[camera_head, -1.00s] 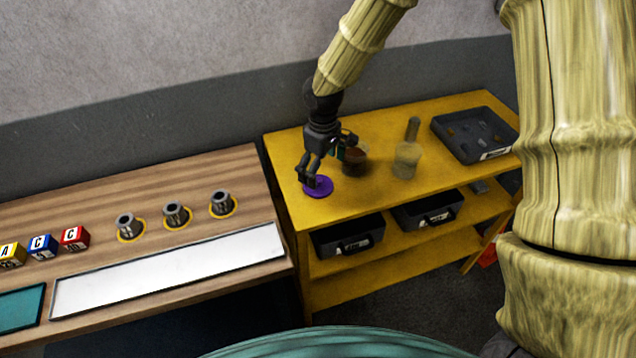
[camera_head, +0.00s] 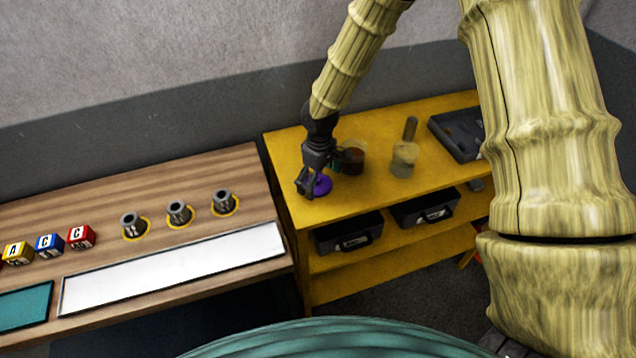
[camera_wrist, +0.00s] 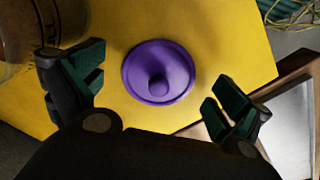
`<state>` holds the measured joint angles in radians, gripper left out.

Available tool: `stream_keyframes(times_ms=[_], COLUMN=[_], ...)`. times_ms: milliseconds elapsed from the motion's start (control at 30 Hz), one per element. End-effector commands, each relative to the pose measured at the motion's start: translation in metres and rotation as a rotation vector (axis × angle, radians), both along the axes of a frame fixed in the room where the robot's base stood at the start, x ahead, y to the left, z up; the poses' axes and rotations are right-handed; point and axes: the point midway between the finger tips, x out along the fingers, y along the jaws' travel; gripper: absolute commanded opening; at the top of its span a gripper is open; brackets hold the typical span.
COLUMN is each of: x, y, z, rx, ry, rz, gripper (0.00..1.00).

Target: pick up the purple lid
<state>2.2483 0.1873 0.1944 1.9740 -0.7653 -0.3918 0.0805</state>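The purple lid (camera_head: 323,185) lies flat on the yellow bench top near its left front corner. In the wrist view the round lid (camera_wrist: 158,72) shows whole, with a knob at its centre. My gripper (camera_head: 309,190) is above the bench at the lid and covers part of it in the head view. In the wrist view my gripper (camera_wrist: 158,95) is open, with one green-padded finger to each side of the lid. The fingers do not touch it.
A brown jar (camera_head: 353,158) stands close behind the lid, and a glass-like vessel (camera_head: 403,160) stands further right. A dark tray (camera_head: 455,135) is at the back right. The wooden table (camera_head: 150,185) with several grey cylinders adjoins on the left.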

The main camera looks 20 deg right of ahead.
Motion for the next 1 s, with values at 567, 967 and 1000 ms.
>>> stream_keyframes(times_ms=[567, 967, 1000], x=[-0.0006, -0.001, -0.0008], y=[-0.0002, -0.0006, -0.0007], z=[-0.0008, -0.0002, 0.0012], rx=[-0.001, 0.0, -0.001], ry=[0.001, 0.002, 0.002], rz=[0.0, -0.001, -0.001], gripper=[0.52, 0.51, 0.48])
